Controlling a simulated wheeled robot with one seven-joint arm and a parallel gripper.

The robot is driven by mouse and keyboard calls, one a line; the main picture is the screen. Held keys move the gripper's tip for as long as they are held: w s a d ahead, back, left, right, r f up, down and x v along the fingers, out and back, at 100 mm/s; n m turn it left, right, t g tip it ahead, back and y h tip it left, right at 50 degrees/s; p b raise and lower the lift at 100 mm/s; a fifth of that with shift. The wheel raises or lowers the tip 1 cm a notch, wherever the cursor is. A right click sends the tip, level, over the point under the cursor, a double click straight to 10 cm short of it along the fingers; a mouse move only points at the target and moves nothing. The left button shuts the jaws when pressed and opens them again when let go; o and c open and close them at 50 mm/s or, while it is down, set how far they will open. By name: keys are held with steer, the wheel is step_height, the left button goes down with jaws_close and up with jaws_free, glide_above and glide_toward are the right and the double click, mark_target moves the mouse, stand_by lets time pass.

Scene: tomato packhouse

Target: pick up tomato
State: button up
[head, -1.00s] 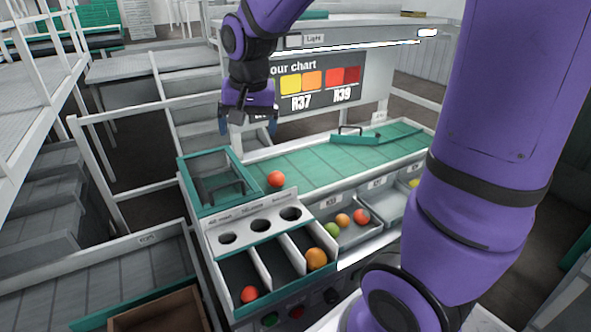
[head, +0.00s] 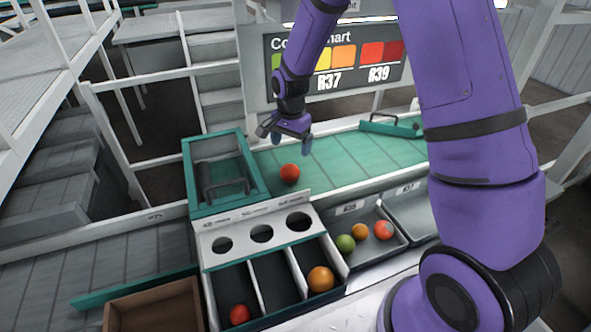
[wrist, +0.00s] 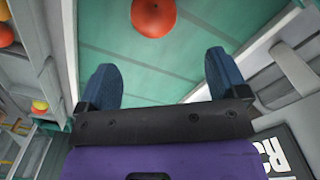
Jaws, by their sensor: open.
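A red tomato (head: 290,173) lies on the green belt (head: 345,152), just right of the green-framed box. It also shows at the top of the wrist view (wrist: 153,16), beyond my fingertips and roughly between their lines. My gripper (head: 291,143) hangs above the belt, over and slightly behind the tomato, pointing down. Its two blue fingers are apart with nothing between them, as the wrist view (wrist: 163,72) shows. The gripper does not touch the tomato.
A green-framed box (head: 187,172) with a handle stands left of the tomato. In front is a panel with three holes (head: 250,214) above a divided tray (head: 258,283) holding a red and an orange tomato. A grey bin (head: 400,243) holds several tomatoes. A colour chart board (head: 268,75) stands behind.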

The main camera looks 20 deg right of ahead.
mark_target(291, 165)
step_height(291, 165, down, 4)
steer(key=shift+f, duration=0.1)
steer(key=f, duration=0.3)
steer(key=s+f, duration=0.1)
steer(key=shift+a+f, duration=0.2)
steer(key=shift+a, duration=0.1)
steer(key=shift+f, duration=0.4)
steer(key=c, duration=0.8)
